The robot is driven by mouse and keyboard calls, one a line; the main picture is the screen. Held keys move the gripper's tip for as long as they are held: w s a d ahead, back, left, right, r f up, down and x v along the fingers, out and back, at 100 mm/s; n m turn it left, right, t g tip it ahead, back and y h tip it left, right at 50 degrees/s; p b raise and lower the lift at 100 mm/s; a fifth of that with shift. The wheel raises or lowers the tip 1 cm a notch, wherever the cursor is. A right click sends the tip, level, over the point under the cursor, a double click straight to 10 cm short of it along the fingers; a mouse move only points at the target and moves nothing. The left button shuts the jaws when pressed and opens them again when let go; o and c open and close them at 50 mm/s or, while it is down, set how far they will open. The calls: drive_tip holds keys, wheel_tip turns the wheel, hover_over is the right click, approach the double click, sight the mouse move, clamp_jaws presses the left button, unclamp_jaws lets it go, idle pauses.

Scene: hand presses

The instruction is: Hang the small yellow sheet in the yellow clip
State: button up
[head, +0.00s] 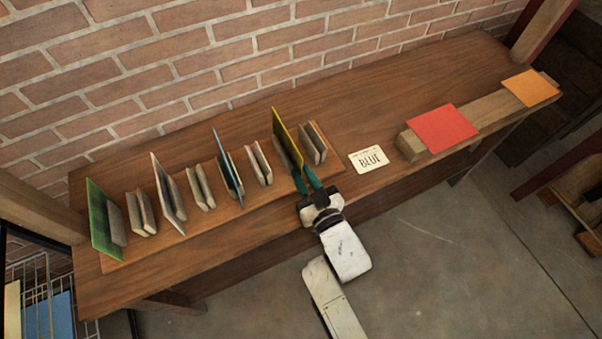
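I cannot make out a separate yellow clip. My gripper (302,169) is at the near edge of the yellow sheet, with its two green fingers apart and the sheet's near edge seeming to lie between them. I cannot tell whether they touch it.
Green (103,219), white (168,193) and blue (227,166) sheets stand left in the row, with grey blocks between. A card reading BLUE (368,159) lies right of my gripper. Red (441,128) and orange (530,88) sheets lie on a raised plank (484,122). A brick wall stands behind.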

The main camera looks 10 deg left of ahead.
sight(302, 158)
drive_tip(key=shift+w+a, duration=0.25)
drive_tip(key=shift+w, duration=0.1)
clamp_jaws()
idle(0.4)
wheel_tip(302, 158, up, 8)
drive_tip(key=p, duration=0.6)
drive_tip(key=shift+f+p, duration=0.2)
drive_tip(key=shift+p, duration=0.1)
